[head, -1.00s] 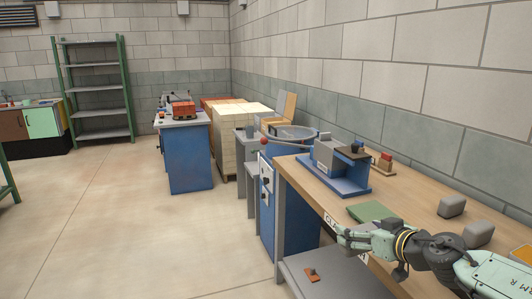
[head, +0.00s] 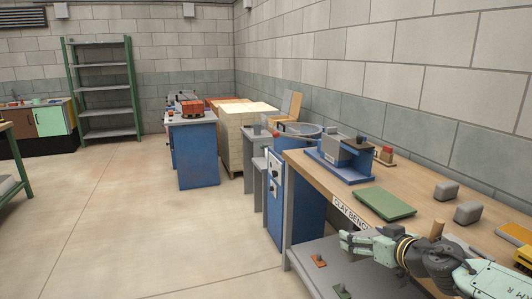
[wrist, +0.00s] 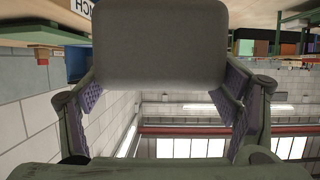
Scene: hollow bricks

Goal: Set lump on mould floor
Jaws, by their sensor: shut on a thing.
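My gripper (head: 350,242) is shut on a grey, rounded block-like lump (wrist: 160,45). In the wrist view the lump sits between the two fingers and fills the top middle. In the head view I cannot make out the held lump. The gripper is in front of the clay bench (head: 310,172), near its front edge. A blue-based machine (head: 345,180) with a grey box on it stands at the bench's far end, beyond the gripper. This may be the mould, but its floor is not visible from here.
A green board (head: 385,204) lies on the bench between the machine and my arm. Two grey lumps (head: 446,191) (head: 468,213) lie to its right. A lower shelf (head: 345,272) holds small pieces. The floor (head: 150,235) left of the bench is clear.

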